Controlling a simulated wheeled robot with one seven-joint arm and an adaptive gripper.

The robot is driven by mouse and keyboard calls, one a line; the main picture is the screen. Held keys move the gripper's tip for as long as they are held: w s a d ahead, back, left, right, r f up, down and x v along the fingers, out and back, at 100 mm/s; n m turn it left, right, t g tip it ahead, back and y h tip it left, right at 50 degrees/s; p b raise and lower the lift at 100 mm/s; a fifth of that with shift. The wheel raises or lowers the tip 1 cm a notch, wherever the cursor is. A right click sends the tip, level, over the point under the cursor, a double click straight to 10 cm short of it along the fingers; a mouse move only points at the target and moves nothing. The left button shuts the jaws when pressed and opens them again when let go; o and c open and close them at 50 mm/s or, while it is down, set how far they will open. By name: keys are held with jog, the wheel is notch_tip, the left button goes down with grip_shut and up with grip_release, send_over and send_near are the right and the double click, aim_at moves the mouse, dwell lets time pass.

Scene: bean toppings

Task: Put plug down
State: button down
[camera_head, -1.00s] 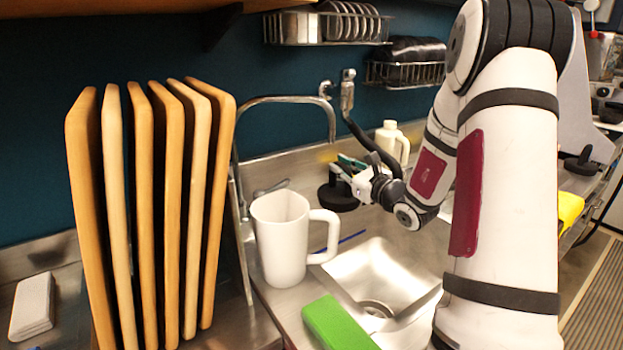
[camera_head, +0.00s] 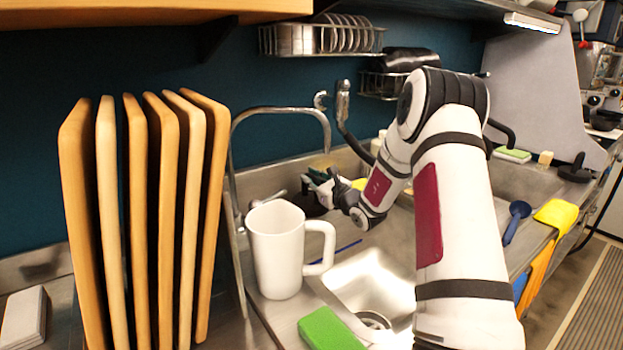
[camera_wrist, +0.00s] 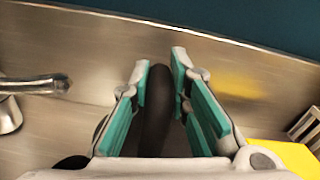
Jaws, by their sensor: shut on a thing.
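My gripper (camera_head: 322,178) is behind the white pitcher, over the steel counter at the back of the sink, near the faucet. It is shut on the black plug (camera_wrist: 157,112), which stands between the teal finger pads (camera_wrist: 162,75) in the wrist view. In the head view the plug's dark base (camera_head: 311,206) shows partly below the gripper, close to the counter. I cannot tell whether it touches the counter.
The white pitcher (camera_head: 277,250) stands in front of my gripper. The faucet (camera_head: 270,192) is to the left. The small sink basin (camera_head: 368,285) and a green sponge (camera_head: 328,330) lie nearer. A yellow thing (camera_wrist: 285,158) is right in the wrist view. Another black plug-like thing (camera_head: 575,168) stands far right.

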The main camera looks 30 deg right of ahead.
jog(key=c, duration=1.5)
grip_release()
jog(key=shift+s+r, duration=0.15)
jog(key=shift+s, duration=0.05)
jog(key=s, duration=1.1)
jog(key=shift+s+d, duration=0.25)
jog(key=shift+s, duration=0.1)
